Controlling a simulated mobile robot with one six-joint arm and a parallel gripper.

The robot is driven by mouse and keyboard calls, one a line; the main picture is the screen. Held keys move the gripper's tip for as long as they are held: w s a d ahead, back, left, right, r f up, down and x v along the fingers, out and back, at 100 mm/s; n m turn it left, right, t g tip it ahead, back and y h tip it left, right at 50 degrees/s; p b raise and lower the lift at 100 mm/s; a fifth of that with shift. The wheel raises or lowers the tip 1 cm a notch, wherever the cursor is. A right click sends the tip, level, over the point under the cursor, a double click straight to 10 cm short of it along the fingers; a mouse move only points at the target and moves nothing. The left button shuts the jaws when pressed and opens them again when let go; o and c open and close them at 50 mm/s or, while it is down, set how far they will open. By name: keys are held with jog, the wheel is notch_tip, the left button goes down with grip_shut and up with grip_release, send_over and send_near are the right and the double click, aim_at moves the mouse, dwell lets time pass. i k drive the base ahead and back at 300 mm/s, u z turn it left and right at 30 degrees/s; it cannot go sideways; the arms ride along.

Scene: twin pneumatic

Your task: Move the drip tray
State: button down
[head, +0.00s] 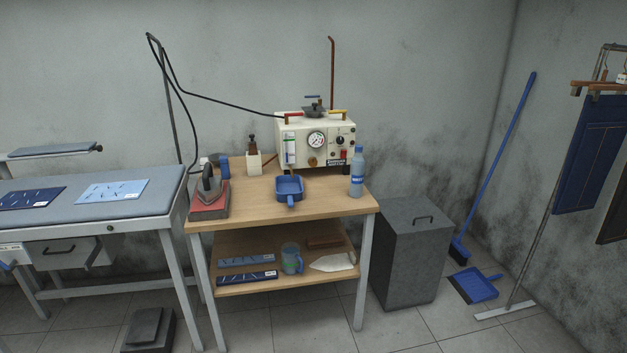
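A small blue tray with a handle (288,200), which looks like the drip tray, sits on the wooden top of the small work table (330,206). The tray looks empty. My gripper is not in view.
On the tabletop, an iron on a red rest (210,200) stands at the left, a white box with a dark bottle (253,162) behind it, and a blue water bottle (357,172) at the right. The ironing board (90,196) adjoins at left. A grey bin (410,260) stands right.

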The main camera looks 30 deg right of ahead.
aim_at(289, 189)
jog(key=u, duration=0.05)
jog(key=i, duration=1)
jog(key=z, duration=0.05)
